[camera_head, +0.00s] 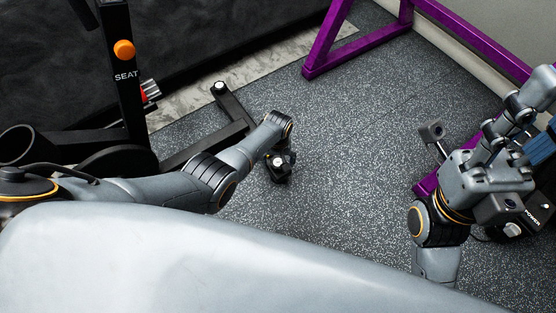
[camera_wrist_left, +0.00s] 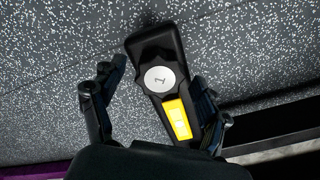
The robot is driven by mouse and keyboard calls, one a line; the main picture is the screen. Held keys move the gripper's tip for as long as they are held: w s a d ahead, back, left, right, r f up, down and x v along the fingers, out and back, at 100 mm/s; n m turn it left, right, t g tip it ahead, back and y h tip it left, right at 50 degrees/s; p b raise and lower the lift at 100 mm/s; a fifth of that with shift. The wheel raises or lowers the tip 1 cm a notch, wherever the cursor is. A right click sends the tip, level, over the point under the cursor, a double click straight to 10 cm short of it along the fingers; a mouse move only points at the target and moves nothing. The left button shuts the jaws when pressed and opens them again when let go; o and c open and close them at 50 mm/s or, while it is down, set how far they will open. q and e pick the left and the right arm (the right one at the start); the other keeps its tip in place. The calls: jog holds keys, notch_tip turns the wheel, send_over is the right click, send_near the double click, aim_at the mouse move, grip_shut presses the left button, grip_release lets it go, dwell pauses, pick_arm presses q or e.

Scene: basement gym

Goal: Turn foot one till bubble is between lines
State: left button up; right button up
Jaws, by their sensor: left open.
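Foot one is a black bar end with a round silver disc marked 1 (camera_wrist_left: 160,78) in the left wrist view. A yellow bubble vial (camera_wrist_left: 178,118) sits on the bar just below the disc. The bubble and lines are too small to read. My left gripper (camera_wrist_left: 155,105) is open, with one finger on each side of the bar end. I cannot tell whether they touch it. In the head view my left gripper (camera_head: 280,168) is low over the floor, beside the black base. My right arm is at the right; its fingers are not clear.
A black machine post labelled SEAT with an orange knob (camera_head: 124,50) stands at the left. Its base bar has another white-topped foot (camera_head: 219,88). A purple frame (camera_head: 340,50) stands at the back. A dark POWER unit (camera_head: 535,212) is at the right. Speckled floor (camera_head: 350,140) between is clear.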

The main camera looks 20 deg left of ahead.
pick_arm(q)
jog(key=shift+r, duration=0.15)
notch_tip(320, 180, up, 12)
dwell(0.6)
dwell(0.4)
